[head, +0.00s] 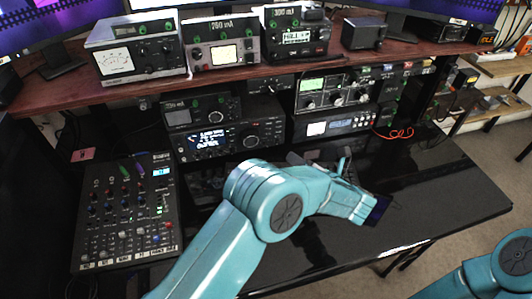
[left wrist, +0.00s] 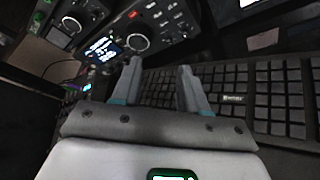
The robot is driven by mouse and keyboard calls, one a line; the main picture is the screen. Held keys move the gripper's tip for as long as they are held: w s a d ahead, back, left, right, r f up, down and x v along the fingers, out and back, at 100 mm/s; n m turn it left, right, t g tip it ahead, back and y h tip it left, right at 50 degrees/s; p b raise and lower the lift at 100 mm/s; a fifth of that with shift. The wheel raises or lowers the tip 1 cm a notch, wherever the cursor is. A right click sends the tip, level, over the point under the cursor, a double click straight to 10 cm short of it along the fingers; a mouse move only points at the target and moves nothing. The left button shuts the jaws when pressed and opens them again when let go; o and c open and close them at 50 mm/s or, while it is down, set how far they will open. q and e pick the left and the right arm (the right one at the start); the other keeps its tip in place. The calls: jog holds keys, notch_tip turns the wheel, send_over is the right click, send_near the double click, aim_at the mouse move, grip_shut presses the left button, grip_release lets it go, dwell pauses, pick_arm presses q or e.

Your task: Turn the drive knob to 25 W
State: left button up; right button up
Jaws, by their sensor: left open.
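No label reading "drive" is legible, so I cannot tell which knob is the drive knob. A black radio (head: 228,153) with a lit display and a large round knob (head: 250,141) sits under the shelf. My left gripper (head: 320,160) is in front of these units, partly hidden by my own arm. In the left wrist view its two fingers (left wrist: 160,72) are apart and empty, above a dark keyboard (left wrist: 245,96). A large knob (left wrist: 136,43) beside a lit display shows beyond them.
A mixer (head: 126,212) with several knobs lies at the left of the glossy black desk (head: 440,190). Several meter boxes (head: 137,54) stand on the wooden shelf (head: 60,98) above. Red cables (head: 395,133) hang at the right. The desk's right side is clear.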

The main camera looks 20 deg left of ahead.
aim_at(266, 147)
pick_arm(q)
notch_tip(266, 147, down, 4)
jog(key=b, duration=0.2)
jog(key=shift+b, duration=0.4)
jog(key=shift+f, duration=0.1)
jog(key=p+x, duration=0.1)
jog(key=x, duration=1.5)
jog(key=shift+a, duration=0.2)
pick_arm(e)
notch_tip(266, 147, down, 3)
jog(key=shift+f, duration=0.1)
pick_arm(q)
jog(key=shift+c, duration=0.2)
grip_shut()
